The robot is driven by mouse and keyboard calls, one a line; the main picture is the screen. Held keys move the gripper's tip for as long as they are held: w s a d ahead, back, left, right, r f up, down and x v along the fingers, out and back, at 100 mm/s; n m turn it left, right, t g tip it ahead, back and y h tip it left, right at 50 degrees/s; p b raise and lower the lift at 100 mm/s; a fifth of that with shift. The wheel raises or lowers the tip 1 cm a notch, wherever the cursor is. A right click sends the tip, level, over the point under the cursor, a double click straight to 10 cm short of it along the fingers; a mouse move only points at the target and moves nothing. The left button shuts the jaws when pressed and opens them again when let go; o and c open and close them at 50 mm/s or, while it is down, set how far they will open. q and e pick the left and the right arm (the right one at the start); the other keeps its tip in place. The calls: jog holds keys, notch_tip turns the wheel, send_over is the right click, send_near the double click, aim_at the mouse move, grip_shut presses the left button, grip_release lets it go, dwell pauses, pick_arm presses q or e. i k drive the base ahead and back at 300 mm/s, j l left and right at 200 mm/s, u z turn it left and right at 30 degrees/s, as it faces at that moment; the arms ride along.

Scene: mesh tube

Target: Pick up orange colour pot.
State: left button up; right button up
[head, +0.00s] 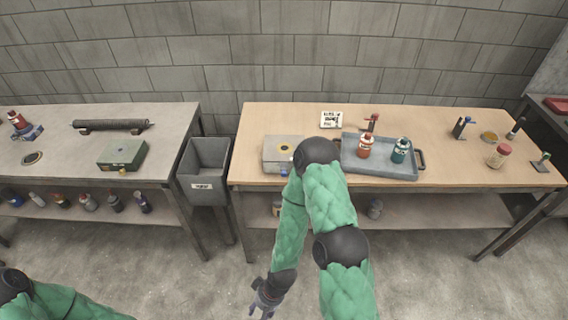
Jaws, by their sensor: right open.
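An orange-red pot with a pale top (365,147) stands upright on a grey-blue tray (378,171) on the wooden table. A teal pot (400,150) stands on the same tray to its right. My right arm bends up in front of the table and back down. Its gripper (265,299) hangs low over the floor, left of and well below the tray. It is open, small in the picture, and nothing shows in it. My left arm shows only at the bottom left corner, and its gripper is out of view.
A grey box (277,155) sits left of the tray, partly behind my right arm. A red-lidded jar (498,156) and small tools stand at the table's right. A grey bin (204,170) fills the gap beside the left bench (70,163). The tabletop right of the tray is mostly clear.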

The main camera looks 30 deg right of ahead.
aim_at(364, 147)
jog(key=z, duration=1.75)
jog(key=i+l, duration=0.3)
jog(key=i, duration=0.2)
jog(key=i+l+u, duration=0.15)
jog(key=i+l, duration=0.15)
jog(key=i, duration=0.15)
